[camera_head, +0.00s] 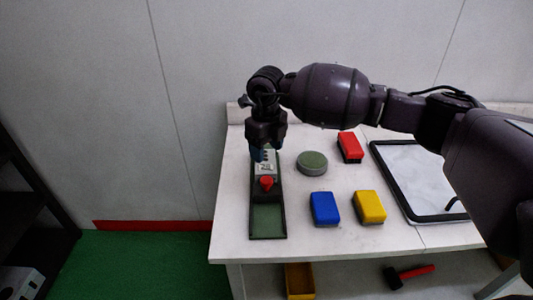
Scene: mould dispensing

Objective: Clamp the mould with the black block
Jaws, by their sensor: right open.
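A long dark tray (268,220) with a green floor lies at the left of the white table. A grey piece (267,172) with a red knob (266,184) sits in its middle part; it may be the mould. My right gripper (264,154) is open and points down over the far end of the tray, just behind the grey piece. The arm and gripper hide the tray's far end, and I cannot tell whether the fingers touch anything there. I cannot pick out a separate black block. My left gripper is out of view.
A round grey-green disc (312,163) and red (350,147), blue (324,208) and yellow (369,206) blocks stand on the table (290,245). A black-framed panel (415,180) lies at right. A yellow bin (299,281) and a red-handled hammer (408,275) are below.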

